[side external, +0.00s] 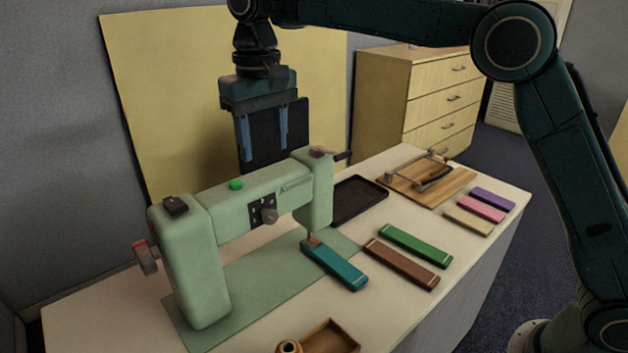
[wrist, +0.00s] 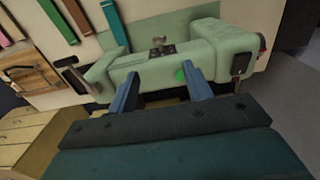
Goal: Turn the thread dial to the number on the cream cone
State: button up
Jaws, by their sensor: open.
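The pale green sewing machine (side external: 208,262) stands on a green mat; it also shows in the wrist view (wrist: 125,68). My gripper (side external: 263,137) is open and empty, above and behind the machine's arm, with blue fingers pointing down. In the wrist view my gripper (wrist: 161,82) has its fingers apart over the arm. I cannot make out a cream cone.
A green button (side external: 236,184) sits on the machine's top. A teal bar (side external: 335,265) lies under the needle end. Green (side external: 416,245) and brown (side external: 401,264) bars, a black tray (side external: 358,201) and a wooden board (side external: 432,183) lie to the right. A wooden box (side external: 333,338) is in front.

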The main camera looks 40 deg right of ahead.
aim_at(268, 215)
jog(key=shift+f, duration=0.4)
notch_tip(268, 215, down, 13)
jog(key=shift+f, duration=0.2)
dwell(0.6)
jog(key=c, duration=1)
